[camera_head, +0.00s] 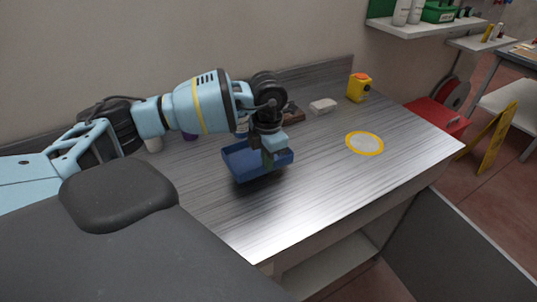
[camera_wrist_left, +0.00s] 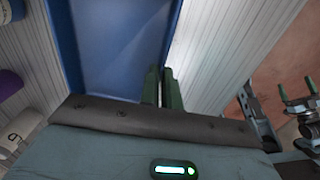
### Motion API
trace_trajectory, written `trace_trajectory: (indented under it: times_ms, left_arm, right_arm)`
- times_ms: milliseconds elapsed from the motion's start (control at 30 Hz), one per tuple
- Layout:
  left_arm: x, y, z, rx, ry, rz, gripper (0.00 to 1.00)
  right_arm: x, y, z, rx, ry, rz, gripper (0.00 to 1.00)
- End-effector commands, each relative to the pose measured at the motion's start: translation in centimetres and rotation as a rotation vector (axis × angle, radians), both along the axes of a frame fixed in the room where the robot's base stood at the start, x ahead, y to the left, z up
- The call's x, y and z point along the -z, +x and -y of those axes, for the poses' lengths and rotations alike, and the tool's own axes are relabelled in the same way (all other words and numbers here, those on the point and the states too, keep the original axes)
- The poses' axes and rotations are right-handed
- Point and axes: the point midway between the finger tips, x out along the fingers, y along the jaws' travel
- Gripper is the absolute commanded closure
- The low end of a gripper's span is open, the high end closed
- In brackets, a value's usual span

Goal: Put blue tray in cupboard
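The blue tray (camera_head: 243,165) is over the metal worktop, left of its middle, and looks empty where its inside shows. My left gripper (camera_head: 275,158) points down at the tray's right side, with its fingers on the rim. In the left wrist view the green fingers (camera_wrist_left: 162,88) are close together at the edge of the blue tray (camera_wrist_left: 115,45). A dark shadow lies under the tray; whether it touches the worktop is hard to tell. The cupboard (camera_head: 328,263) under the worktop shows a pale shelf, and a grey door panel (camera_head: 460,250) stands open at its right.
On the worktop (camera_head: 330,180) are a yellow container (camera_head: 359,87), a yellow-rimmed disc (camera_head: 364,143) and a white block (camera_head: 323,106). A red box (camera_head: 437,117) stands beyond the right end. The worktop's front part is clear.

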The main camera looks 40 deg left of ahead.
Motion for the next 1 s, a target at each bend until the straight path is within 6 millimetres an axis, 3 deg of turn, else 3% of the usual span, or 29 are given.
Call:
trace_trajectory:
  times_ms: [100, 333, 767, 1000]
  left_arm:
    - [0.1, 1.9, -1.3, -0.003, 0.001, 0.001, 1.0]
    - [0.4, 4.0, -2.9, -0.001, 0.0, 0.002, 1.0]
    - [0.5, 5.0, -3.8, 0.0, 0.0, 0.002, 1.0]
    - [3.6, 5.0, -3.7, 0.001, -0.001, 0.003, 1.0]
  right_arm:
    - [0.2, -0.1, -0.1, 0.004, 0.003, -0.004, 0.0]
    - [0.4, -0.3, -0.2, 0.005, 0.004, -0.01, 0.0]
    - [0.6, -0.5, 0.1, -0.003, -0.002, -0.014, 0.0]
    - [0.1, -0.1, 0.2, -0.007, -0.005, -0.003, 0.0]
